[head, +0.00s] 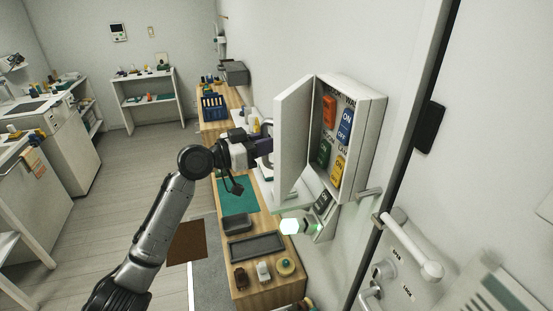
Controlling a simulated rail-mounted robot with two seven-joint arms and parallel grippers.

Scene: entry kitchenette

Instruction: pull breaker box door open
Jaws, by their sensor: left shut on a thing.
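The breaker box (366,110) is a white box on the wall at the right. Its white door (293,143) is swung well open toward the left, showing orange, blue, green and yellow switches inside, some marked ON. My left gripper (266,147) is at the outer face of the door, on its left side. It is shut on the door's handle; the fingertips and the exact grip are partly hidden by the door. My right gripper is not in view.
A wooden counter (262,292) runs below the box, with dark trays, a green mat (238,197) and small items. A glowing lamp-like thing (290,227) is under the box. A door with a lever handle (415,246) is at right.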

